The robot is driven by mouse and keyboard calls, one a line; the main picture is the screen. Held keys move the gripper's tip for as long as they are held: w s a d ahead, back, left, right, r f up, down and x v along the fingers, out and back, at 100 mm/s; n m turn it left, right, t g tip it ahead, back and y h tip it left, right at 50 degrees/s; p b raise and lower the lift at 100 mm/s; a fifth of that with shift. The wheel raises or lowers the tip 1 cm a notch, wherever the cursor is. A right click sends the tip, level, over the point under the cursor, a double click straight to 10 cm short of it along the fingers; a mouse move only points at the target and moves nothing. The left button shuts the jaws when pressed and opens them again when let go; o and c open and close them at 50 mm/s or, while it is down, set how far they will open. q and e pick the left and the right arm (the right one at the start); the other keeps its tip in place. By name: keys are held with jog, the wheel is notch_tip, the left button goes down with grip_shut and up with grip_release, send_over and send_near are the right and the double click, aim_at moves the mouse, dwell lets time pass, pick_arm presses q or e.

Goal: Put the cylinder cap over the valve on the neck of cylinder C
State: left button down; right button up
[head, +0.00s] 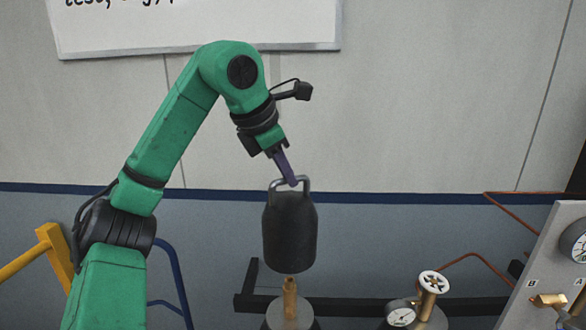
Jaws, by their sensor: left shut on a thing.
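My left gripper (291,181) is shut on the wire handle of the dark grey cylinder cap (290,232). The cap hangs upright in the air. Below it stands a cylinder top (289,318) with a brass valve (290,296) on its neck. The cap's lower edge is right at or just above the valve's top in the picture; I cannot tell the exact gap or depth. No letter shows on this cylinder. My right gripper is not in view.
To the right stands a brass valve with a white handwheel (434,282) and a pressure gauge (401,317). A dark rail (352,307) runs behind the cylinders. A panel with a gauge (560,262) is at far right, a yellow rail (48,245) at left.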

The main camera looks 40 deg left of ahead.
aim_at(286, 200)
pick_arm(q)
jog(key=shift+s+r, duration=0.25)
jog(key=shift+s, duration=0.35)
jog(key=shift+r, duration=0.1)
jog(key=f+b, duration=0.1)
jog(key=f, duration=0.1)
jog(key=f+b, duration=0.3)
jog(key=f, duration=0.1)
jog(key=shift+w+f, duration=0.1)
jog(key=shift+w, duration=0.2)
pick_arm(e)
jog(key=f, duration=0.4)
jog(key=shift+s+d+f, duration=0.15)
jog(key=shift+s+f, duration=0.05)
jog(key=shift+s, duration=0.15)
pick_arm(q)
jog(key=shift+w, duration=0.1)
jog(key=shift+d, duration=0.1)
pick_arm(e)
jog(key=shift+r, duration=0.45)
pick_arm(q)
jog(key=shift+p, duration=0.4)
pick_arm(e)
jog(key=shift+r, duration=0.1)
